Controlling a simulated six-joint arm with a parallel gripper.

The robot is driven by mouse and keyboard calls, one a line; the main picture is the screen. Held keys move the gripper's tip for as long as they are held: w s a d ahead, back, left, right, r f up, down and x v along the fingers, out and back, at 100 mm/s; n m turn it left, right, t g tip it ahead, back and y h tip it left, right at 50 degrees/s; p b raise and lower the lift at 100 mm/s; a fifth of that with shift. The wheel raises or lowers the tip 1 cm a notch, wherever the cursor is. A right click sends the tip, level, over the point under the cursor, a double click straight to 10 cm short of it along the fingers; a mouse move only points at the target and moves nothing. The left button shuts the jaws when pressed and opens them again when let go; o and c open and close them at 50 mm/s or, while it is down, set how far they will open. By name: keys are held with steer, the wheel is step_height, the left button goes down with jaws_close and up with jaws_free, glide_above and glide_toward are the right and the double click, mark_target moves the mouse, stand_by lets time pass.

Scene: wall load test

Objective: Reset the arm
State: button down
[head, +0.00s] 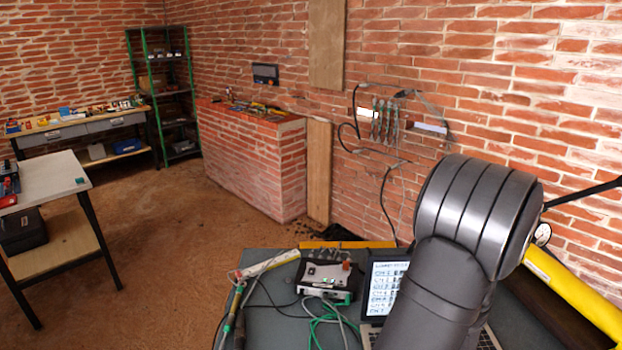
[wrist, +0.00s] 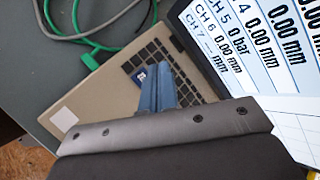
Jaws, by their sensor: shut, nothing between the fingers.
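My gripper (wrist: 153,72) shows in the wrist view as two blue fingers shut together, with nothing between them. They are over the keyboard of a laptop (wrist: 92,102); whether they touch it I cannot tell. The laptop screen (wrist: 250,42) lists channels with readings in mm and bar. In the head view the screen (head: 383,287) is partly hidden by my grey arm, which bends over the right side of the bench. The gripper itself is hidden there.
The grey bench (head: 262,318) holds a measuring box (head: 325,277) with green and grey cables (head: 328,318). A yellow cylinder (head: 575,295) with a gauge (head: 543,234) is right of my arm. Instruments with cables (head: 385,122) are on the brick wall.

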step_height(320, 180, up, 6)
steer(key=f, duration=0.1)
steer(key=w+a+r+n+g+y, duration=0.4)
steer(key=w+a, duration=0.3)
steer(key=a, duration=0.6)
steer(key=w+a+f+n+g+h, duration=0.1)
steer(key=w+f+n+g+h, duration=0.1)
steer(key=w+f+n, duration=0.1)
steer(key=w+a+f+n+g+h, duration=0.1)
steer(key=w+f+n+g+h, duration=0.1)
steer(key=n, duration=0.5)
steer(key=w+a+f+n+g+h, duration=0.1)
steer(key=w+f+n+g+h, duration=0.1)
steer(key=w+f+n, duration=0.3)
steer(key=shift+w+a+f+n+h, duration=0.2)
steer(key=shift+f+h, duration=0.25)
steer(key=shift+f, duration=0.2)
steer(key=shift+w+a+f+n+h, duration=0.1)
steer(key=shift+w+a+f+h, duration=0.1)
steer(key=shift+f+h, duration=0.35)
steer(key=shift+w+f, duration=0.2)
steer(key=shift+f, duration=0.75)
